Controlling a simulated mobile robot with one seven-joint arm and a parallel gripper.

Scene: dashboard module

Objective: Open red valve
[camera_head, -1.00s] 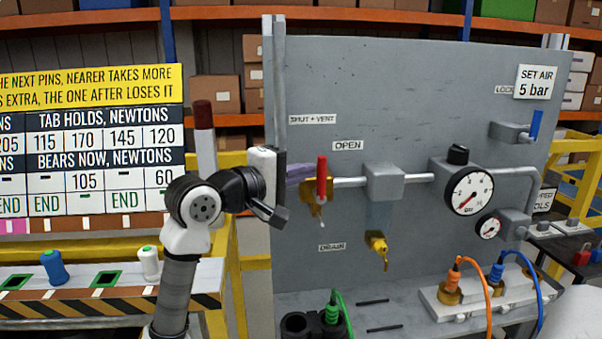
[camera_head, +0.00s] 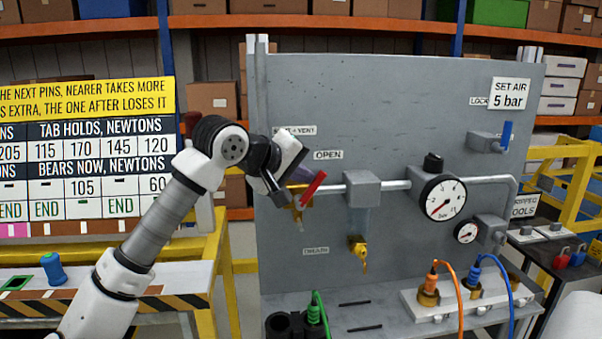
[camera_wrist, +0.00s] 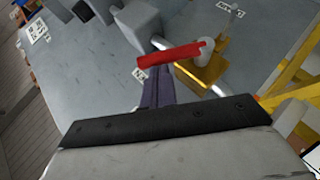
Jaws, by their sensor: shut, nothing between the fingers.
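The red valve handle (camera_head: 313,187) sits on a brass valve body (camera_head: 298,201) at the left end of the pipe on the grey panel. It is tilted, its free end up and to the right, under the OPEN label (camera_head: 328,155). My gripper (camera_head: 305,174) is shut and empty, its purple-grey fingers at the left and upper side of the handle. In the wrist view the fingers (camera_wrist: 155,92) end close beside the red handle (camera_wrist: 170,54); I cannot tell whether they touch. The brass valve body (camera_wrist: 203,72) shows there too.
A SHUT + VENT label (camera_head: 295,131) is partly covered by my arm. A brass drain valve (camera_head: 358,250) hangs below the pipe. A pressure gauge (camera_head: 442,199) and a blue lever (camera_head: 506,135) are further right. Hoses and fittings stand on the ledge below.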

